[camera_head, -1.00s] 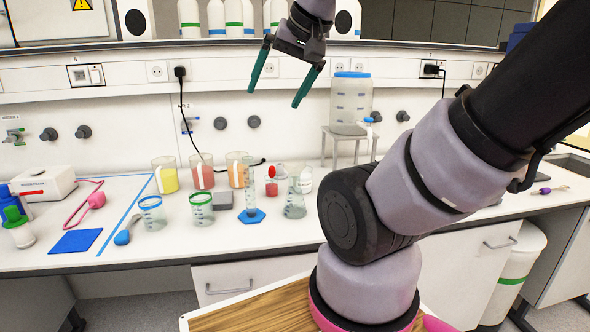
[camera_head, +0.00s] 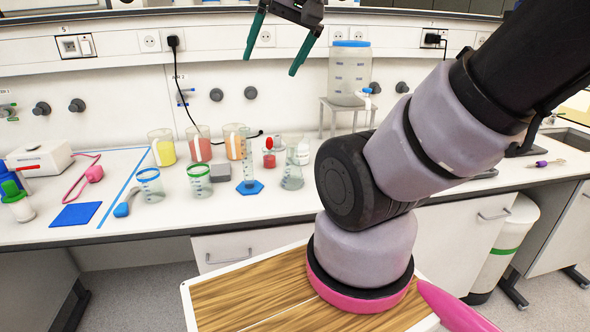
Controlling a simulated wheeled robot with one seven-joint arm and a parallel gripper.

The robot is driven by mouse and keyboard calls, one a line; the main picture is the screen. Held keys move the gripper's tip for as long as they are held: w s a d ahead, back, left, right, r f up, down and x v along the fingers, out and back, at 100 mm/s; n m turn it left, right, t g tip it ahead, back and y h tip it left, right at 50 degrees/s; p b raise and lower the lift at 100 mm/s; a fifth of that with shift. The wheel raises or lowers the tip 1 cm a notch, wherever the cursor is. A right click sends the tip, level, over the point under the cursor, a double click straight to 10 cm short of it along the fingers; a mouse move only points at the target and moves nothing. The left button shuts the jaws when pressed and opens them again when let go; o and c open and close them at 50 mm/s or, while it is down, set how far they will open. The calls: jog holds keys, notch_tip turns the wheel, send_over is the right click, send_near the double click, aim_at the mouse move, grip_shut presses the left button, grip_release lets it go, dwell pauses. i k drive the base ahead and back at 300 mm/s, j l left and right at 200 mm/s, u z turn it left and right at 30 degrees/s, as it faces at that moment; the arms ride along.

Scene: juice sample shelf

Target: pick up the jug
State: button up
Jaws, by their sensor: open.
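My gripper (camera_head: 272,65) hangs at the top of the view with its two green fingers spread, empty, in front of the wall above the bench. Three clear vessels with yellow (camera_head: 163,151), red (camera_head: 199,150) and orange (camera_head: 234,147) contents stand upright in a row on the white bench, below and left of it. Two empty clear vessels, one blue-rimmed (camera_head: 150,188) and one green-rimmed (camera_head: 200,187), stand in front of them. I cannot tell which vessel is the jug. My gripper touches none of them.
A large blue-lidded container (camera_head: 349,75) stands on a small stand at the back. A blue-footed cylinder (camera_head: 249,172) and a conical flask (camera_head: 291,178) stand right of the vessels. A blue mat (camera_head: 75,214) lies at left. My arm covers the bench's right middle.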

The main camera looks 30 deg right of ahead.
aim_at(161, 141)
jog(key=i+j+z, duration=0.15)
jog(key=z, duration=0.2)
jog(key=i+j+z, duration=0.1)
jog(key=j+z, duration=0.6)
jog(key=i+l, duration=0.05)
jog(key=l, duration=0.05)
